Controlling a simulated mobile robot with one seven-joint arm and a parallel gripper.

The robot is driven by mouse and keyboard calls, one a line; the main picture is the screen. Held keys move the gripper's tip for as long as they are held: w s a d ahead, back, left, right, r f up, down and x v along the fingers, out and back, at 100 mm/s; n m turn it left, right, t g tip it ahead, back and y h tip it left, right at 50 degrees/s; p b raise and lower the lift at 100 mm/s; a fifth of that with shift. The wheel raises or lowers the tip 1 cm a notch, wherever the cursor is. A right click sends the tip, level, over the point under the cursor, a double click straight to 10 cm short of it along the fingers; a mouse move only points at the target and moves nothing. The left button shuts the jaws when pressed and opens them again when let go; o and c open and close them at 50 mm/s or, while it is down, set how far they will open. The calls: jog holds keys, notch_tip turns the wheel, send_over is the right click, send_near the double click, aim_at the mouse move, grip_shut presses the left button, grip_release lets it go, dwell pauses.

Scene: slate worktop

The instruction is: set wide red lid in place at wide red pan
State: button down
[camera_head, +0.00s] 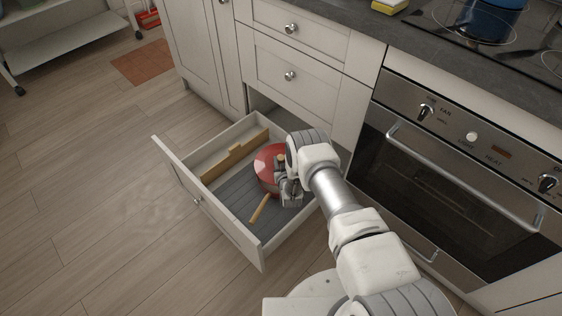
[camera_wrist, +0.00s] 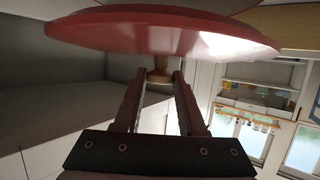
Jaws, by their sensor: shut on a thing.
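The wide red lid (camera_head: 267,157) shows as a shiny red disc over the open drawer, partly covered by my gripper. It fills the top of the wrist view (camera_wrist: 130,35), with its knob (camera_wrist: 160,75) between my fingertips. My gripper (camera_wrist: 162,78) is shut on that knob; it also shows in the head view (camera_head: 287,187). The red wall below the lid looks like the wide red pan (camera_head: 266,184), standing in the drawer, with a wooden handle (camera_head: 260,209) toward the drawer front. I cannot tell whether lid and pan touch.
The open drawer (camera_head: 215,210) has a grey slatted floor and a wooden divider (camera_head: 233,155) on its left. Its right wall lies under my arm. The oven (camera_head: 450,180) is to the right, cabinet fronts are behind, and open wooden floor (camera_head: 90,210) is at left.

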dwell(0.3)
notch_tip(320, 180, down, 2)
jog(key=shift+f+b, duration=0.1)
jog(key=shift+b, duration=1)
jog(key=shift+f, duration=1.7)
jog(key=shift+c, duration=2)
grip_release()
jog(key=shift+s, duration=0.1)
